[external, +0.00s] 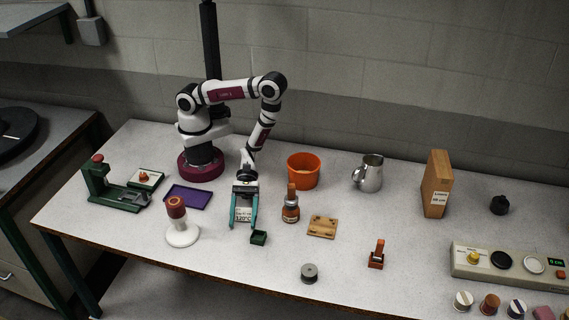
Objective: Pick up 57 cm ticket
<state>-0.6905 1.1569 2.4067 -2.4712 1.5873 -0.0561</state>
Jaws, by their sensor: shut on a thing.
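The ticket (242,214) is a small white card with dark print. Its lower line looks like "120°C"; the smaller lines above are too small to read surely. My gripper (244,222), with teal fingers, points down and is shut on the ticket. The card shows upright between the fingers. I cannot tell whether its lower edge is clear of the table.
A small dark green box (258,238) is just right of the fingertips. A brown bottle (290,208) and orange bucket (303,171) stand to the right. The front middle is mostly clear.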

